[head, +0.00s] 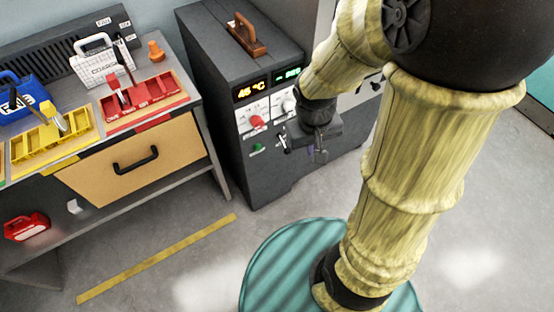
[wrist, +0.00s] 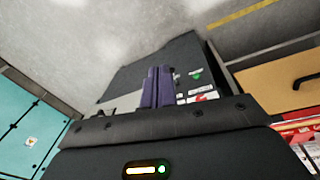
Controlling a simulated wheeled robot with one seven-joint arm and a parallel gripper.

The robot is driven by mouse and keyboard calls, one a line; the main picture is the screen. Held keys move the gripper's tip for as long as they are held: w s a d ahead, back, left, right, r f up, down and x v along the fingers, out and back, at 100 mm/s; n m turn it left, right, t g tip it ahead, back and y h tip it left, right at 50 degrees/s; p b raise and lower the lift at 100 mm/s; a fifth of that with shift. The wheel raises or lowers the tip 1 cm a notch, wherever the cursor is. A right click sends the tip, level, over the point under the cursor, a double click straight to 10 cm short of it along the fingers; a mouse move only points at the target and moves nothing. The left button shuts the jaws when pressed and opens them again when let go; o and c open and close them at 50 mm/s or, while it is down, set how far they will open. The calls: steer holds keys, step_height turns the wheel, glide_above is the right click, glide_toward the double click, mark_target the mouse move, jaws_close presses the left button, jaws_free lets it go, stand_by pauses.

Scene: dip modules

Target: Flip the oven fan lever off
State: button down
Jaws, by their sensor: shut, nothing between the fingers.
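The oven (head: 245,75) is a dark grey cabinet with two lit displays on its front, one reading 45 °C. A small silver lever (head: 284,142) sits low on the panel, right of the green button (head: 257,147); its on or off position is too small to tell. My gripper (head: 313,156) hangs in front of the oven's panel, just right of the lever, and hides part of the front. In the wrist view its purple fingers (wrist: 157,84) are together and empty. The green button also shows there (wrist: 197,77), right of the fingers. Contact with the lever cannot be told.
A red knob (head: 257,122) is on the panel above the green button. A brown handle (head: 246,38) is on the oven's top. Left stands a workbench with a red tray (head: 150,101), yellow tray (head: 48,143) and drawer (head: 133,166).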

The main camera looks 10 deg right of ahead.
steer(key=w+f+n+h+b, duration=0.2)
steer(key=w+f+h+b, duration=0.2)
steer(key=f+b, duration=0.85)
steer(key=w+f+n+h+b, duration=0.3)
steer(key=w+f+h+b, duration=0.1)
steer(key=f+b, duration=0.9)
steer(key=w+a+f+n+t+h+b, duration=0.4)
steer(key=w+a+f+t+b, duration=0.6)
steer(key=f+b, duration=0.4)
steer(key=w+a+b, duration=0.1)
steer(key=a+b, duration=0.1)
steer(key=b, duration=0.1)
steer(key=shift+f, duration=0.15)
steer(key=shift+w, duration=0.1)
steer(key=b+x, duration=0.4)
steer(key=x, duration=0.6)
